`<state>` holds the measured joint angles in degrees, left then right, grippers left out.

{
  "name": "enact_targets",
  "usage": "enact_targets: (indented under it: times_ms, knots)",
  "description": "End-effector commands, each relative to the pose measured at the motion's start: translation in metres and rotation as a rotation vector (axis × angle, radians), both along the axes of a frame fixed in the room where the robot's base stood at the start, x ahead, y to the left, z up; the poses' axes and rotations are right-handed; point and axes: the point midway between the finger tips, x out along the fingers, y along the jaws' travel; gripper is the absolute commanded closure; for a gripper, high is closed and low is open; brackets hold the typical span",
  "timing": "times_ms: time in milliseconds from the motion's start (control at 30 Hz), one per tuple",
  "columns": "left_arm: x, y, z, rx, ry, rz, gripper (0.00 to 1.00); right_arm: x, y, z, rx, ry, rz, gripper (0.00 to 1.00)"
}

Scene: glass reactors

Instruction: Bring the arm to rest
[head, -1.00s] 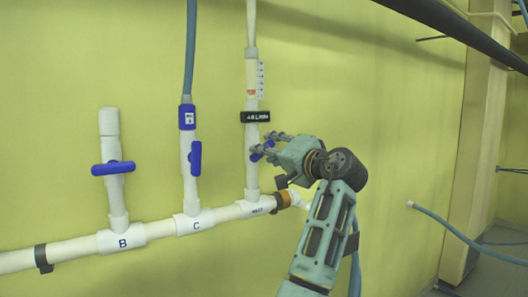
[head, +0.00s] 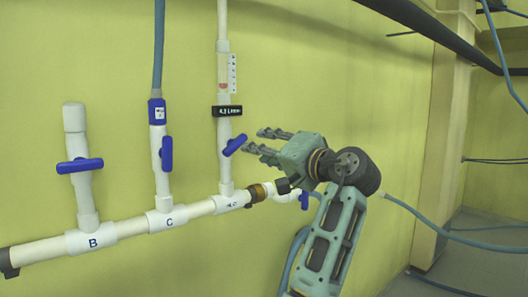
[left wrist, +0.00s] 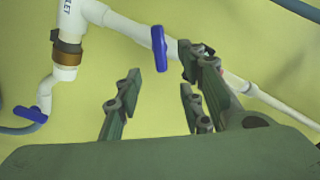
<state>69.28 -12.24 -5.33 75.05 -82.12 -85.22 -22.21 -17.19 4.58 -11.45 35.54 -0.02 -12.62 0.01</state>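My left gripper (head: 262,142) is at the middle of the head view, its arm coming up from below. Its fingers point left toward a blue valve handle (head: 235,145) on the white upright pipe (head: 225,170) with the black display. The fingers are spread and empty, a short way right of the handle. In the left wrist view the open fingers (left wrist: 160,92) also hold nothing, and the blue handle (left wrist: 159,48) lies beyond their tips, tilted from upright. My right gripper is not in view.
Pipes B (head: 79,165) and C (head: 161,165) stand left with blue handles on a white horizontal pipe (head: 125,229). A brass-coloured fitting (head: 258,193) and another blue handle (head: 304,200) sit beneath my gripper. A blue hose (head: 440,228) hangs right. A black bar (head: 430,30) crosses above.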

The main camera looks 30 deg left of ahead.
Motion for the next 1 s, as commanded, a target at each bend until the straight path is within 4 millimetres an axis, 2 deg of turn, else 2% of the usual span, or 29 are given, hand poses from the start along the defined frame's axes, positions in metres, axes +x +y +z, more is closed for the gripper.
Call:
enact_targets:
  times_ms: [367, 467, 533, 567, 667, 800, 867, 1000]
  knots:
    - [0.001, 0.000, -0.001, 0.000, 0.002, -0.001, 0.64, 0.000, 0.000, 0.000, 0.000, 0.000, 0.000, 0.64]
    - [0.009, -0.001, -0.014, 0.003, 0.024, -0.018, 0.64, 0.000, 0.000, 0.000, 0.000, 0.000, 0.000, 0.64]
    - [0.024, -0.003, -0.035, 0.009, 0.057, -0.049, 0.64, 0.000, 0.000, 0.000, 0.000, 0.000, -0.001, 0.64]
    - [0.031, -0.004, -0.047, 0.011, 0.075, -0.067, 0.64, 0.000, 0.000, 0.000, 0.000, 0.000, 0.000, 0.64]
    - [0.060, -0.009, -0.100, 0.013, 0.150, -0.142, 0.64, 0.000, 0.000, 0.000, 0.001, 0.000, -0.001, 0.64]
    - [0.093, -0.020, -0.187, -0.003, 0.254, -0.258, 0.64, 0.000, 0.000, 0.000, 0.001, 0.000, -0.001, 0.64]
    - [0.102, -0.024, -0.226, -0.018, 0.296, -0.305, 0.64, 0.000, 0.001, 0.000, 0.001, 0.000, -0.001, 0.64]
    - [0.112, -0.036, -0.319, -0.067, 0.388, -0.407, 0.64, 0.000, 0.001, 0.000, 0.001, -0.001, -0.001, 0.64]
